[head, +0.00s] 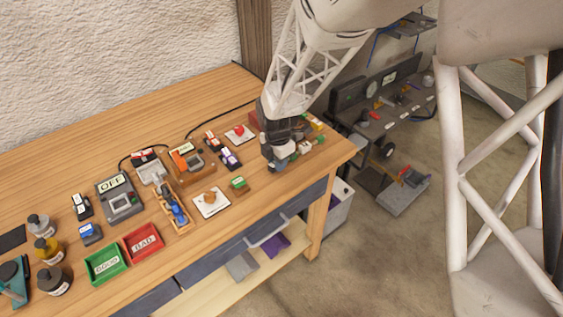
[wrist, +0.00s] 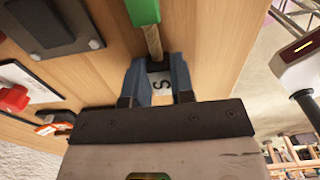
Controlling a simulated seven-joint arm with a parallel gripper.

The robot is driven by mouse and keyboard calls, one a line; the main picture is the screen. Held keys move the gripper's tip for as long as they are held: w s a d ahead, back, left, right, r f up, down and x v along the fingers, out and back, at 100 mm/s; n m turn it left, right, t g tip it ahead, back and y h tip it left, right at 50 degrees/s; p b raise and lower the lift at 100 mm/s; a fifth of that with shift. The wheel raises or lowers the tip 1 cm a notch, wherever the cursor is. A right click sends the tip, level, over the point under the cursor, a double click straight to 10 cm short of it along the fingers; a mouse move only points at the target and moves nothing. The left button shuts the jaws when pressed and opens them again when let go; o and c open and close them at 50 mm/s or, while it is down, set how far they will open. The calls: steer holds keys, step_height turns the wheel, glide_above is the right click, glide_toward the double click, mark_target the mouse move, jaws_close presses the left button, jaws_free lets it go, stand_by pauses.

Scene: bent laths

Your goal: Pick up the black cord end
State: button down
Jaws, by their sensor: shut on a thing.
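My gripper (head: 275,164) is low over the right part of the bench top. In the wrist view its two blue-grey fingers (wrist: 160,70) are shut on a small white piece with a black S-like mark (wrist: 161,86). A tan strip (wrist: 153,42) runs from between the fingertips up to a green piece (wrist: 143,12). I cannot tell whether the held piece belongs to the black cord. A black cord (head: 232,109) lies along the back of the bench left of my gripper. Its end nearest the gripper is not clear.
A white plate with a red knob (head: 238,132) and a black-and-white block (head: 229,158) stand left of my gripper. A green-topped block (head: 240,183) is at front left. A grey OFF box (head: 119,198) and green and red trays are farther left. The bench's right edge is close.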

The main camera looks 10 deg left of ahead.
steer(key=shift+r, duration=0.15)
steer(key=shift+r, duration=1.4)
steer(key=shift+s+d+r, duration=0.1)
steer(key=shift+s+r, duration=0.1)
steer(key=shift+r, duration=0.1)
steer(key=s+d, duration=0.3)
steer(key=s, duration=0.4)
steer(key=s+d+r, duration=0.1)
steer(key=s+d, duration=0.2)
steer(key=s, duration=0.4)
steer(key=shift+d+r, duration=0.15)
steer(key=shift+s, duration=0.1)
